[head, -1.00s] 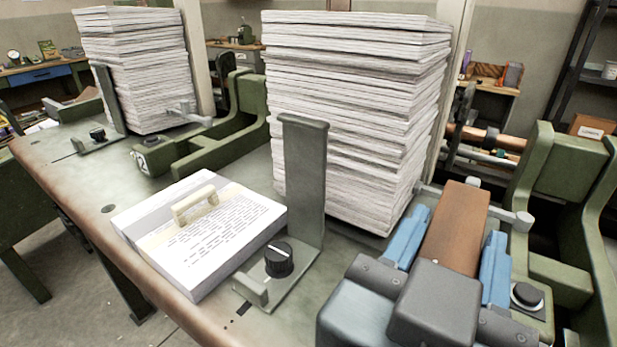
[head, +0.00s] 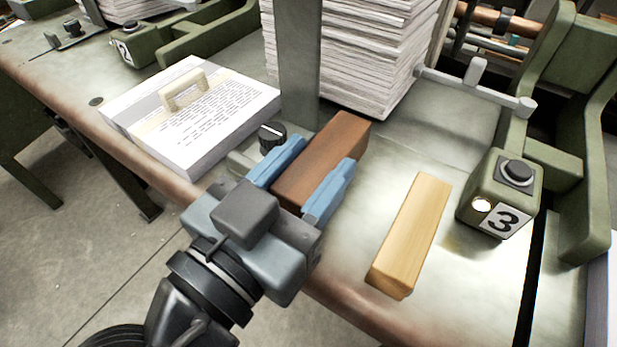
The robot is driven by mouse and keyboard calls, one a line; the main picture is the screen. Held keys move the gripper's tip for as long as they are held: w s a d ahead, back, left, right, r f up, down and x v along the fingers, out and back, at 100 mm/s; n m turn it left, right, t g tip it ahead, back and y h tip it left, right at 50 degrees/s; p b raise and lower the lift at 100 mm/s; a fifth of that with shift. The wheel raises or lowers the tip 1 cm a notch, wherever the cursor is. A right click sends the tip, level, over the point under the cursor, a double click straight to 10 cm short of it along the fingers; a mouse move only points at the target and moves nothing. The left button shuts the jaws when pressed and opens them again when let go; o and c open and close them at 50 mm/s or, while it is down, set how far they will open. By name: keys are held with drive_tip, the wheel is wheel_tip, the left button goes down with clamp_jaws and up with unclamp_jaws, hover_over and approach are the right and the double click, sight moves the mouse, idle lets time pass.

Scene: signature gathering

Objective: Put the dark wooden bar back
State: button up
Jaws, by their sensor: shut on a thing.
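The dark wooden bar (head: 323,158) is a reddish-brown block between the two blue fingers of my gripper (head: 305,182). My gripper is shut on it and holds it over the bench, with the bar pointing away to the upper right. Whether the bar touches the bench top cannot be told. A light wooden bar (head: 410,232) lies on the bench to the right of my gripper, apart from it.
A tall paper stack (head: 365,50) stands behind the bar beside a grey upright plate (head: 298,60). A black knob (head: 272,136) is close left of my gripper. A bound pack of sheets (head: 190,115) lies left. A green box numbered 3 (head: 500,192) stands right.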

drive_tip(key=shift+f, duration=1.95)
drive_tip(key=shift+f, duration=0.1)
drive_tip(key=o, duration=1.1)
drive_tip(key=shift+o, duration=0.2)
drive_tip(key=shift+r, duration=0.2)
drive_tip(key=b+v, duration=0.1)
drive_tip(key=v, duration=1.1)
drive_tip(key=shift+b, duration=0.35)
drive_tip(key=shift+f, duration=0.1)
